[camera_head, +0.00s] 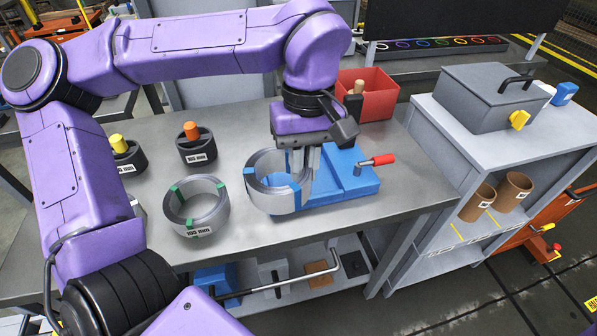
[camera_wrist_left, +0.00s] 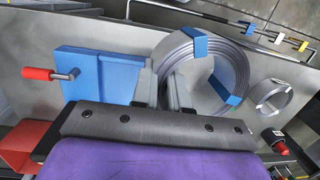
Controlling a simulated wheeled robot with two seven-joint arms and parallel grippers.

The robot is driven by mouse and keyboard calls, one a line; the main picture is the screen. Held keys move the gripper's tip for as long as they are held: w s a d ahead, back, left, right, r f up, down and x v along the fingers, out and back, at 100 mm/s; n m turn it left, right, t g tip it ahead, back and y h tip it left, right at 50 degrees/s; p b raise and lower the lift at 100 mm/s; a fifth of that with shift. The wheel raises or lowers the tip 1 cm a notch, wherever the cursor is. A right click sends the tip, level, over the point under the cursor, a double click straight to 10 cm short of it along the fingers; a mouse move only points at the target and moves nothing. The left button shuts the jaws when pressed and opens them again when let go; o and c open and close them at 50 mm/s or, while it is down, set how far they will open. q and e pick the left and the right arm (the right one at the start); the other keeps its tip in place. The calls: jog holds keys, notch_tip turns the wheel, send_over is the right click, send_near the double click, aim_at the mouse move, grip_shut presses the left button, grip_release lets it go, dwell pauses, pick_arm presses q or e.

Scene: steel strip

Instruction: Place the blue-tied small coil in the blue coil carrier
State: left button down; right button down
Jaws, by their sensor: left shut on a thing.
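The blue-tied coil (camera_head: 262,200) is a grey wire ring with blue ties. It stands over the steel table left of the blue coil carrier (camera_head: 347,172), its right side close to the carrier. I cannot tell whether it touches the table. My left gripper (camera_head: 303,165) points down and is shut on the coil's right wall. In the left wrist view the fingers (camera_wrist_left: 170,85) grip the coil (camera_wrist_left: 238,62) at its left edge, and the carrier (camera_wrist_left: 118,77) with its red-handled crank is to the left. My right gripper is not in view.
A green-tied coil (camera_head: 176,212) marked 100 mm sits left of the held coil. Two dark holders with an orange (camera_head: 191,131) and a yellow (camera_head: 118,143) peg stand behind it. A red bin (camera_head: 383,101) is behind the carrier.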

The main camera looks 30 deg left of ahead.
pick_arm(q)
jog(key=w+a+f+p, duration=0.1)
jog(key=w+f, duration=0.2)
jog(key=w, duration=0.1)
jog(key=w+a+f, duration=0.2)
jog(key=w+f, duration=0.1)
jog(key=w, duration=0.2)
jog(key=w+a+f+p, duration=0.1)
jog(key=w+f, duration=0.2)
jog(key=w, duration=0.1)
jog(key=shift+w+a+p, duration=0.15)
jog(key=shift+a+p, duration=0.15)
jog(key=shift+a, duration=0.1)
jog(key=shift+w+a+f, duration=0.1)
jog(key=shift+w+f, duration=0.05)
jog(key=shift+f, duration=0.2)
jog(key=f, duration=0.3)
jog(key=shift+w+a+f, duration=0.1)
jog(key=shift+w+f, duration=0.2)
jog(key=shift+f, duration=0.05)
jog(key=shift+s, duration=0.1)
jog(key=c, duration=1.3)
grip_release()
jog(key=shift+f, duration=0.15)
jog(key=shift+o, duration=0.8)
jog(key=shift+s, duration=0.1)
